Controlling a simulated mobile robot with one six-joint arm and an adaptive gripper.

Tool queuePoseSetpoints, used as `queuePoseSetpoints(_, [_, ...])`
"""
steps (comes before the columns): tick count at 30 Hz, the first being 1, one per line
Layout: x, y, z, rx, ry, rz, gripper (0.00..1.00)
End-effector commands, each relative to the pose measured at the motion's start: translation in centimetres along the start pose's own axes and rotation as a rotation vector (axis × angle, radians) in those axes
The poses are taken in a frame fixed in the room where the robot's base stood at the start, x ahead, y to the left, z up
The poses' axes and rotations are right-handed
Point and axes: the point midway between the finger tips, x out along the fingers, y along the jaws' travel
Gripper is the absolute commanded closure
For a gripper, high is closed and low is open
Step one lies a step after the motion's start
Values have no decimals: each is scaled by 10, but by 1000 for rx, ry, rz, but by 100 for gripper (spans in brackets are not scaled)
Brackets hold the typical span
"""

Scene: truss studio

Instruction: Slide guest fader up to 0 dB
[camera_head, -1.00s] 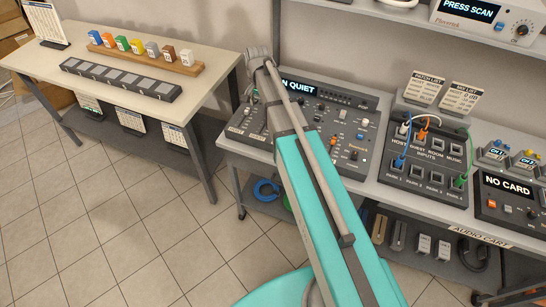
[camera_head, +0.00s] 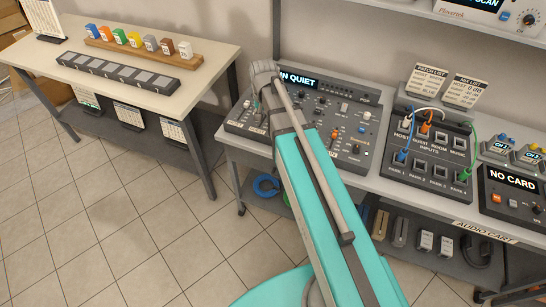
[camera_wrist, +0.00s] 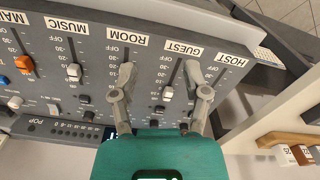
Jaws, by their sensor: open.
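The mixer (camera_head: 350,113) lies on the cart, partly hidden by my arm in the head view. In the wrist view its panel (camera_wrist: 95,60) is upside down, with HOST, GUEST, ROOM and MUSIC labels. A pale fader cap (camera_wrist: 167,93), in line with the GUEST label (camera_wrist: 182,48), lies between my fingers, with a gap on each side. The OFF end of its slot is nearer the top of the picture. My gripper (camera_wrist: 160,70) is open over the panel. I cannot tell whether its tips touch the panel. The cap's exact scale mark is unreadable.
The MUSIC cap (camera_wrist: 74,72) and the orange MAIN cap (camera_wrist: 24,64) are to the left in the wrist view. The patch box (camera_head: 430,150) with cables is right of the mixer. A side table (camera_head: 120,75) with coloured blocks stands left, across a floor gap.

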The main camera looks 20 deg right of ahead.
Motion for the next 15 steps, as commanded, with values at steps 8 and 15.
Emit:
queuePoseSetpoints(8, [20,13,37,-116,0,0,40])
queuePoseSetpoints(15, [35,24,65,-216,0,0,40])
